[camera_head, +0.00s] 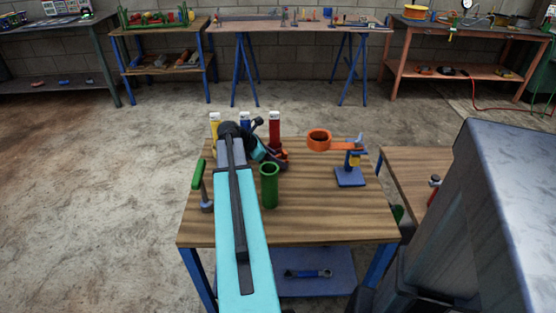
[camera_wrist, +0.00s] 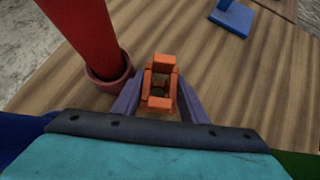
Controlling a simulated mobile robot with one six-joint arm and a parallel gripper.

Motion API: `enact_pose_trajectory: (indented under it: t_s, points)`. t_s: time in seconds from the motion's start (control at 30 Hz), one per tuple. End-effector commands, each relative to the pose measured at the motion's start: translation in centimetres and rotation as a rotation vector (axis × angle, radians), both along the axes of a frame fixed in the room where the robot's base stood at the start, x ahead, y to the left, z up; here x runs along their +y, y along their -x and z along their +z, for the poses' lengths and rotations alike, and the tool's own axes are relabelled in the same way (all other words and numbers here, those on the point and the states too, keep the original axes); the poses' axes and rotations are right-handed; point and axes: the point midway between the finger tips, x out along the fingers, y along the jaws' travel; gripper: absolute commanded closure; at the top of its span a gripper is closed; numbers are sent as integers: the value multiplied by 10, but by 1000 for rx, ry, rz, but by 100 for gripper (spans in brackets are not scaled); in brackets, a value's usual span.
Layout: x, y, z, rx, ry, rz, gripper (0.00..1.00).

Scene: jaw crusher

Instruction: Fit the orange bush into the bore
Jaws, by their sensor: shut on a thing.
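My gripper (camera_wrist: 158,92) is shut on the orange bush (camera_wrist: 160,72), which shows in the wrist view as a small squarish hollow piece between the two grey-purple fingers. It is over the wooden table top; the gap beneath it is hard to judge. In the head view, my wrist mostly hides the gripper and bush. An orange ring with an open hole (camera_head: 319,134) is carried by a blue stand (camera_head: 350,178) at the table's right. I cannot tell whether this ring is the bore.
A red cylinder (camera_head: 274,132) stands close to my gripper and fills the upper left of the wrist view (camera_wrist: 82,30). A green cup (camera_head: 269,187) stands in front, and a green-handled tool (camera_head: 197,177) at the left. The table's front right (camera_head: 340,220) is clear.

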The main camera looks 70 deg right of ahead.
Motion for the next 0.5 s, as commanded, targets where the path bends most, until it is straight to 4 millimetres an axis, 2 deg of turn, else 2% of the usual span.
enact_pose_trajectory:
  t_s: [0.27,0.5]
  points:
    - [0,0,15,-1,2,1,95]
    - [0,0,49,-1,3,0,95]
